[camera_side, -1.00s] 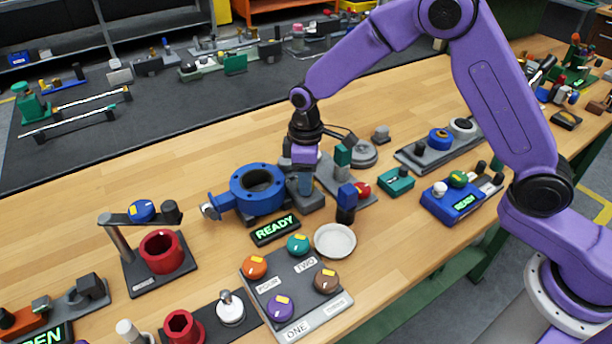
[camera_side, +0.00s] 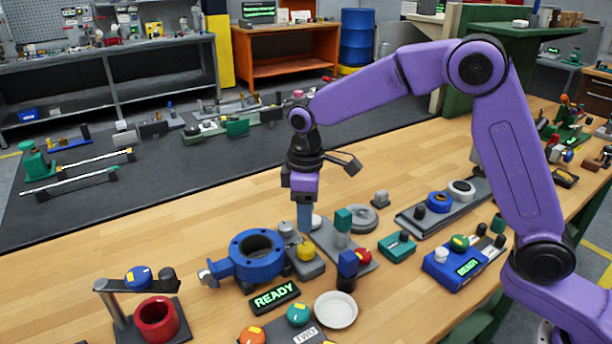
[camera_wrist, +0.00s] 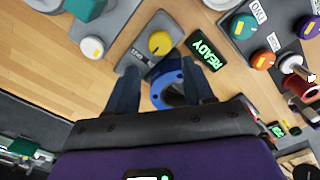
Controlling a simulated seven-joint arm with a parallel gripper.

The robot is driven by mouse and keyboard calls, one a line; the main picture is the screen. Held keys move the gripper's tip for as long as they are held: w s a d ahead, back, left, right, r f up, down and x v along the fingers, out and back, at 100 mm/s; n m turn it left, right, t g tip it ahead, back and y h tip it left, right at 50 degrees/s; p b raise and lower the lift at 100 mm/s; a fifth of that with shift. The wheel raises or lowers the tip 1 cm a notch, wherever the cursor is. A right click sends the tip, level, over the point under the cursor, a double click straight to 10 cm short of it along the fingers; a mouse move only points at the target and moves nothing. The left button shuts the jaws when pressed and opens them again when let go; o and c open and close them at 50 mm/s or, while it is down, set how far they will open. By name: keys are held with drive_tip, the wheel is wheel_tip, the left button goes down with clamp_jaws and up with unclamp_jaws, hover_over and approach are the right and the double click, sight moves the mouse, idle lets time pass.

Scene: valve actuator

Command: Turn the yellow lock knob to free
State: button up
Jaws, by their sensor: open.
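The yellow lock knob (camera_side: 306,250) sits on a grey block (camera_side: 309,268) beside the blue ring-shaped valve body (camera_side: 238,267). In the wrist view the yellow knob (camera_wrist: 160,43) shows from above, with small lettering beside it that I cannot read. My gripper (camera_side: 304,229) points down, above and slightly behind the knob in the side view.
A lit READY sign (camera_side: 274,297) and a white dish (camera_side: 335,309) stand in front. A tall blue-topped part (camera_side: 347,270) and a green-topped post (camera_side: 343,228) stand close on the right. Bare wood lies behind the valve.

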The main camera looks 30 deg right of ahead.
wheel_tip(320, 180, up, 9)
drive_tip(key=shift+f, duration=0.2)
idle(0.5)
drive_tip(key=s+d+f, duration=0.2)
drive_tip(key=s+d, duration=0.3)
drive_tip(key=s, duration=0.5)
drive_tip(key=s+d+f+n, duration=0.1)
drive_tip(key=s+d, duration=0.4)
drive_tip(key=s, duration=0.6)
drive_tip(key=s+d+f+n, duration=0.1)
drive_tip(key=s+d+f, duration=0.2)
drive_tip(key=s, duration=0.8)
drive_tip(key=d, duration=0.2)
drive_tip(key=shift+s+d, duration=0.2)
drive_tip(key=shift+d, duration=0.2)
